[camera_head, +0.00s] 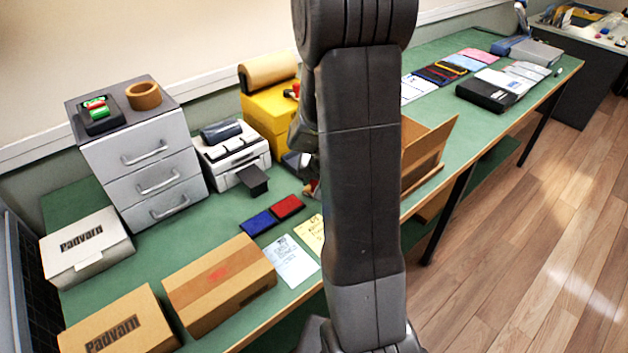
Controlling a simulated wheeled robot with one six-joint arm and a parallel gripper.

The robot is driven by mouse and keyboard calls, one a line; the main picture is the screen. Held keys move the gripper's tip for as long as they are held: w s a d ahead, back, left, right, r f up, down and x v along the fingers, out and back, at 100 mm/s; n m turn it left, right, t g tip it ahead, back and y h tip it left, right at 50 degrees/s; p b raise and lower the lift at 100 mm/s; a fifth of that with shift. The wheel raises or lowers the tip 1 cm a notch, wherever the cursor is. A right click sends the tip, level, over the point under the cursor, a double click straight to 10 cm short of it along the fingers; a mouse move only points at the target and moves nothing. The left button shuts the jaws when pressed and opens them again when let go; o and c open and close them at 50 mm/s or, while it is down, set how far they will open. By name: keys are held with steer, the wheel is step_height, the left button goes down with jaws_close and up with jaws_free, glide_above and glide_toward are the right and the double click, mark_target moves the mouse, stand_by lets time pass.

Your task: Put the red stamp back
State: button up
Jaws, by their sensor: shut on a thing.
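My own dark arm stands upright through the middle of the head view and covers part of the bench. My gripper and its fingertips are hidden behind it. I cannot make out the red stamp as a whole. Small dark and reddish parts (312,188) show at the arm's left edge, too covered to tell what they are. A red ink pad (287,207) lies on the green bench next to a blue ink pad (257,223). A taped brown carton (240,295) in front of them bears a red mark on its top.
A grey drawer unit (130,145), a white printer (232,150) and yellow boxes (262,112) stand along the wall. A white Padvarn box (85,250) and another brown carton (118,322) fill the left. Paper sheets (291,262) lie beside the pads.

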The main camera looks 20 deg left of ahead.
steer(key=shift+f, duration=0.15)
steer(key=o, duration=0.8)
steer(key=shift+s+r, duration=0.1)
steer(key=shift+r, duration=0.4)
steer(key=v, duration=1.1)
steer(key=shift+s+d, duration=0.15)
steer(key=shift+d, duration=0.1)
steer(key=shift+r, duration=0.15)
